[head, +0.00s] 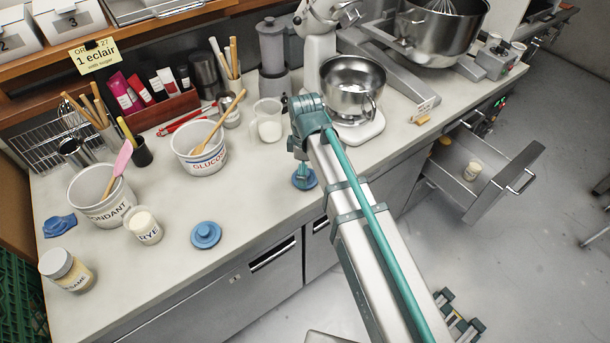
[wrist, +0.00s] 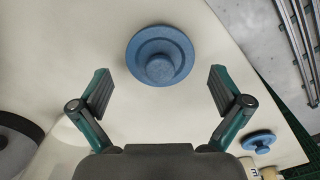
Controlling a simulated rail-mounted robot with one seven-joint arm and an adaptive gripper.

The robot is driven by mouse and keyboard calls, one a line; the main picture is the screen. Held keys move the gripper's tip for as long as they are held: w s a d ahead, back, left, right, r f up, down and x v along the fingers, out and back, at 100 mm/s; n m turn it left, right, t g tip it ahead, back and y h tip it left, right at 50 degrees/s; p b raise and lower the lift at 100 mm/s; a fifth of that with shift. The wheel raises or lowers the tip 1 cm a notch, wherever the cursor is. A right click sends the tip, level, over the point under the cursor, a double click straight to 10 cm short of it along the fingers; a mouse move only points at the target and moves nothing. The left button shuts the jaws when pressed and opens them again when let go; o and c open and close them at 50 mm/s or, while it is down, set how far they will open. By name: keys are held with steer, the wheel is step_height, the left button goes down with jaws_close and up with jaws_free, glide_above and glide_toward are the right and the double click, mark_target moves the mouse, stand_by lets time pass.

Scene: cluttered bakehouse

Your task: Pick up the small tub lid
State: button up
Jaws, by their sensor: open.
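Two blue round lids with centre knobs lie on the counter. One lid (wrist: 160,55) is large in the wrist view, ahead of and between my fingertips; in the head view it shows partly behind my arm (head: 304,179). The other lid (head: 206,235) lies farther left near the counter's front edge, and at the lower right of the wrist view (wrist: 258,140). I cannot tell which is smaller. My gripper (wrist: 160,72) is open and empty, its fingers apart on either side of the nearer lid and not touching it. In the head view my arm mostly hides the gripper.
A GLUCOSE tub (head: 201,150), FONDANT tub (head: 102,196), RYE jar (head: 144,226) and SESAME jar (head: 66,270) stand to the left. A white jug (head: 267,121) and mixer bowl (head: 352,87) stand behind. A drawer (head: 470,170) is open at right.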

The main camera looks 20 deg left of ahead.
steer(key=shift+f, duration=0.9)
steer(key=shift+s, duration=0.1)
steer(key=c, duration=1.1)
